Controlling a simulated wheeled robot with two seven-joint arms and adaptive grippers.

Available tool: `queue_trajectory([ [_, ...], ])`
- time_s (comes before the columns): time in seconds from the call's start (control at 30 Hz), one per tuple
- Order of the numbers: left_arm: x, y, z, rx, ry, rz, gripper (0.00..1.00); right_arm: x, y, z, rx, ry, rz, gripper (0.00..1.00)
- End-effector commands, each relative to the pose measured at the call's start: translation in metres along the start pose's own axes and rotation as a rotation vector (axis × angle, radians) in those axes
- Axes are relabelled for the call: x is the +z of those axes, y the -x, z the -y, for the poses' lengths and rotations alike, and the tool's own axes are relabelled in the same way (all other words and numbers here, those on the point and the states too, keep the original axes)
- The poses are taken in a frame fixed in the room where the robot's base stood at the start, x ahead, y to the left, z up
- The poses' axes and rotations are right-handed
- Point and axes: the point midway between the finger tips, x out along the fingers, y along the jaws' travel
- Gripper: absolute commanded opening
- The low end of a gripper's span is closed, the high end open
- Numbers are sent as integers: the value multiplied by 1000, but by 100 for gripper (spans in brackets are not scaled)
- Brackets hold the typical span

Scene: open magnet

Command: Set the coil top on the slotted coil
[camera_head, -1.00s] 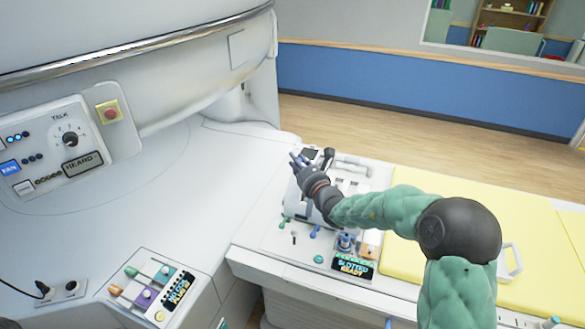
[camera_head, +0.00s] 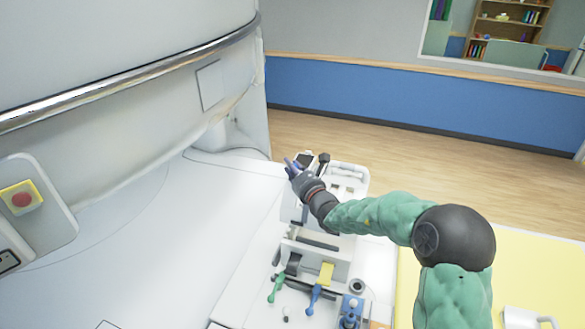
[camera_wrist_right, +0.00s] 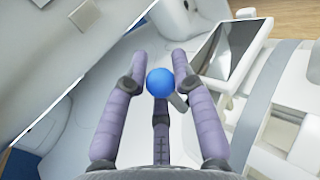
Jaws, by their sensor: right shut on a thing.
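My right gripper (camera_head: 290,164) reaches out over the white table at the middle of the head view. In the right wrist view its purple-grey fingers (camera_wrist_right: 160,95) close around a blue ball (camera_wrist_right: 159,81) with a short grey stalk. I cannot tell which part the ball belongs to. A white piece with dark slots (camera_head: 335,262), which looks like the slotted coil, lies below my right forearm in the head view, partly hidden by it. I cannot make out the coil top clearly. My left gripper is out of view.
A dark screen (camera_wrist_right: 230,48) stands close to the fingers on the right in the wrist view. Green (camera_head: 277,289) and blue (camera_head: 314,298) levers sit near the slotted piece. A yellow pad (camera_head: 545,270) lies at right. The white surface at left is mostly clear.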

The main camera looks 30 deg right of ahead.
Motion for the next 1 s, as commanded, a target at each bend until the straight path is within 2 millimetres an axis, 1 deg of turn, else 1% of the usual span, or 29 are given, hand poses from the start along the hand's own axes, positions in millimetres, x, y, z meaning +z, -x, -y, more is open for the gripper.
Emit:
queue_trajectory([
  [0.03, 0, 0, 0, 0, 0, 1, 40, 6, 0, 1, -1, 7, 12, 0],
  [0.07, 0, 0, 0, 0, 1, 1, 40, 5, 0, 1, -1, 7, 12, 0],
  [0.37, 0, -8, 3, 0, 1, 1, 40, -7, 0, 1, -1, 6, 10, 0],
  [1.0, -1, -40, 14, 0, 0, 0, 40, -61, -1, 1, -1, 6, 11, 0],
])
